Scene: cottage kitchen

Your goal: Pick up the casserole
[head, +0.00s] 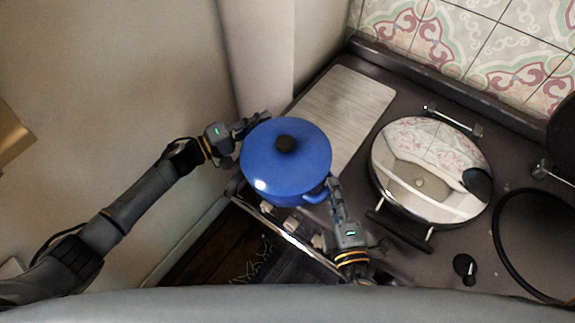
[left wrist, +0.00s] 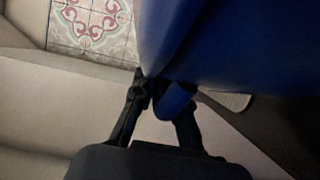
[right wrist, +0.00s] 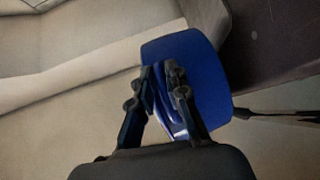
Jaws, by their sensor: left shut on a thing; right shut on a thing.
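The blue casserole (head: 262,170) has its lid on, with a dark round knob on top. In the head view it is in the middle, over the counter's left front corner. My left gripper (head: 256,122) is at its upper left side, and in the left wrist view the fingers (left wrist: 160,88) are shut on a blue handle. My right gripper (head: 332,186) is shut on the handle at its lower right. The right wrist view shows these fingers (right wrist: 164,84) closed around the blue handle, with the casserole's side (right wrist: 205,75) behind. The casserole's underside is hidden in the head view.
A pale cutting board (head: 350,105) lies behind the casserole. A shiny round-lidded appliance or pan (head: 425,165) stands close to the right of my right gripper. The tiled wall (head: 455,50) is behind. A rail (head: 285,232) runs along the counter's front edge.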

